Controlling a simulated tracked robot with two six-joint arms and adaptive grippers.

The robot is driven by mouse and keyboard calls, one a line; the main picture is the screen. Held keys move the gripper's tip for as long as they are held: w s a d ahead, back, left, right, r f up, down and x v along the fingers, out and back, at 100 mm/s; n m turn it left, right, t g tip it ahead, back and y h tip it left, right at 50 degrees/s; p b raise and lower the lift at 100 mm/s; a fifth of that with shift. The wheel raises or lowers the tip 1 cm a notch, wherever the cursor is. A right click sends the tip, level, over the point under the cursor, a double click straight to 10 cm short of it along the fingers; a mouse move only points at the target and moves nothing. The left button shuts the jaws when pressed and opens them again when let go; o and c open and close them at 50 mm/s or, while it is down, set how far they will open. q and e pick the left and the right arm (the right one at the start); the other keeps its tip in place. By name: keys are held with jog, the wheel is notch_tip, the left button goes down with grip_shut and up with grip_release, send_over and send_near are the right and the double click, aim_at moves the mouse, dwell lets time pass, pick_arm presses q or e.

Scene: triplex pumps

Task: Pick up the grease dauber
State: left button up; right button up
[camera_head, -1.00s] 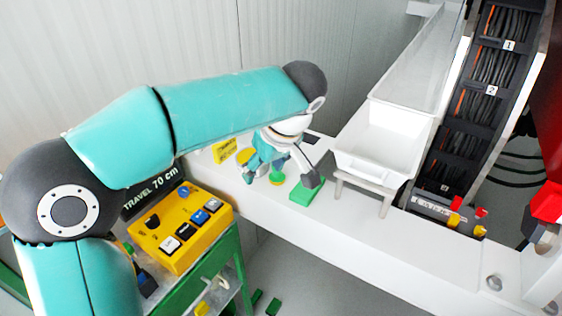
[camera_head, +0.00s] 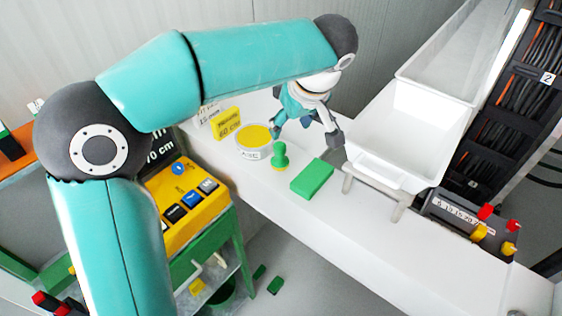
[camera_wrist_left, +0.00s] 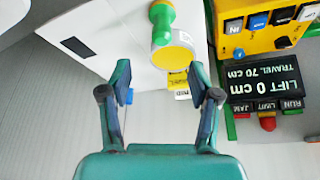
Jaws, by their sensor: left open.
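The grease dauber (camera_head: 280,157), a green knobbed handle with a yellow lower end, stands upright on the white ledge (camera_head: 330,222) in the head view. A round tin of yellow grease (camera_head: 254,140) is beside it. My left gripper (camera_head: 306,127) is open and empty, above the ledge behind and to the right of the dauber. In the left wrist view, the dauber (camera_wrist_left: 161,24) shows at the top, beyond the open jaws (camera_wrist_left: 161,80), with the yellow grease of the tin (camera_wrist_left: 172,57) next to it. My right gripper is not in view.
A green block (camera_head: 312,178) lies right of the dauber. A white tray (camera_head: 405,140) on a stand is farther right. A yellow sign (camera_head: 226,123) stands behind the tin. A yellow control box (camera_head: 183,196) is at the left. The front of the ledge is clear.

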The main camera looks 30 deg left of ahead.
aim_at(282, 146)
pick_arm(q)
jog(key=b+x, duration=0.2)
jog(key=x, duration=0.4)
jog(key=shift+w, duration=0.1)
jog(key=shift+a+f+b, duration=0.15)
jog(key=shift+f+b, duration=0.2)
jog(key=shift+b, duration=0.1)
jog(key=b+x, duration=0.1)
jog(key=x, duration=0.1)
jog(key=b+x, duration=0.1)
jog(key=x, duration=0.1)
jog(key=shift+f+b, duration=0.35)
jog(key=shift+a+f, duration=0.15)
jog(key=shift+f, duration=0.15)
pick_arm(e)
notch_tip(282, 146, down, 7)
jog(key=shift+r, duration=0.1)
pick_arm(q)
grip_shut()
jog(key=shift+r, duration=0.2)
